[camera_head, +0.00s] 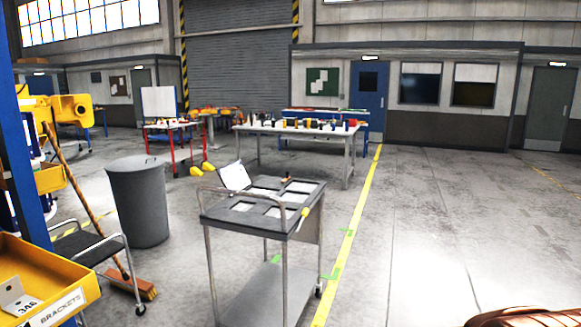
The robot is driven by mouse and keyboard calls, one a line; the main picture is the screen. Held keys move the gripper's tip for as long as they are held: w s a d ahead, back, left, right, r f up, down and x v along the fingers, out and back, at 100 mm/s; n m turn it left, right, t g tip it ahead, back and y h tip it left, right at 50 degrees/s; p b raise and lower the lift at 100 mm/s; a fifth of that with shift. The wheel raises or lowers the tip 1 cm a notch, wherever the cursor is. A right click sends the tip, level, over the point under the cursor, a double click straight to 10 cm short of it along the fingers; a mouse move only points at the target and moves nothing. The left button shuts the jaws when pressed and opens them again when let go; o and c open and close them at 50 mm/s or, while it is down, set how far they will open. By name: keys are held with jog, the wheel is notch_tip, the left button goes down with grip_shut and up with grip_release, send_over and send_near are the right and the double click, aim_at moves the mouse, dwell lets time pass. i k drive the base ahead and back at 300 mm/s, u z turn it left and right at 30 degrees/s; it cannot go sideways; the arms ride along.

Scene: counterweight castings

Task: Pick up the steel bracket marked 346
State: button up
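A light steel bracket (17,301) with "346" printed on it lies in a yellow bin (72,283) at the lower left. The bin's front label reads "BRACKETS". The left part of the bin and its contents is cut off by the picture edge. My gripper is not in view.
A grey cart (241,219) with a white sheet on top stands in the middle. The right floor is mostly clear.

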aim_at(13, 300)
jog(key=z, duration=0.45)
jog(key=i, duration=0.85)
jog(key=u, duration=0.45)
jog(key=i, duration=0.9)
jog(key=u, duration=0.75)
jog(key=k, duration=1.1)
jog(key=u, duration=1.15)
jog(key=i, duration=0.95)
jog(key=u, duration=0.9)
